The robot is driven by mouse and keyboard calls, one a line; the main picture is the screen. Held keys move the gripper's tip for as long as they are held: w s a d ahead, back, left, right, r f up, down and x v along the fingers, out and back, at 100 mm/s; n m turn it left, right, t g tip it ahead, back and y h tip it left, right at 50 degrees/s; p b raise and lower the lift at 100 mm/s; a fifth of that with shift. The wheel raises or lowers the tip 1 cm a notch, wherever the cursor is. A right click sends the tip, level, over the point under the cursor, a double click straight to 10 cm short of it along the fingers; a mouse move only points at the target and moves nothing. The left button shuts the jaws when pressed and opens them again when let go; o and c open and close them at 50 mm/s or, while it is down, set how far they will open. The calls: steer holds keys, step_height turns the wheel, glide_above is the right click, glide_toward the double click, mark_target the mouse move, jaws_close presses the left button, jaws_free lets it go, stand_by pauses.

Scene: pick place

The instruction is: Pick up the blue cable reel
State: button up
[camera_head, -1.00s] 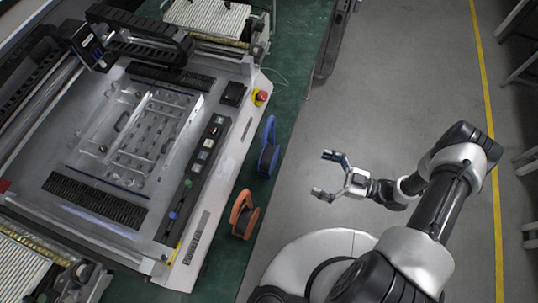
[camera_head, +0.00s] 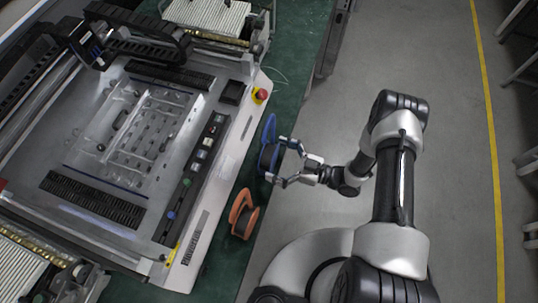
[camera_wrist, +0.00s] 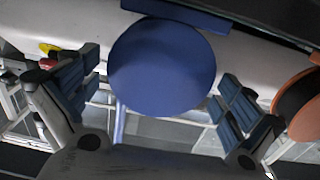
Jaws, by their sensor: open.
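The blue cable reel (camera_head: 268,133) stands on the green table edge, beside the machine's front side. My gripper (camera_head: 272,160) is open, with its fingers reaching to the reel from the right. In the wrist view the blue reel (camera_wrist: 162,68) shows as a round blue disc between the two open fingers (camera_wrist: 158,95). Clear gaps show between the disc and both finger pads there. Whether any finger touches the reel cannot be told.
An orange reel (camera_head: 243,214) stands on the green table (camera_head: 229,262) just below the blue one; it also shows at the right of the wrist view (camera_wrist: 300,105). The grey machine (camera_head: 225,165) with a red button (camera_head: 261,94) lies to the left. The floor at right is clear.

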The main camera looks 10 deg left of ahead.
steer(key=shift+w+a, duration=0.1)
steer(key=shift+a, duration=1)
steer(key=c, duration=1.4)
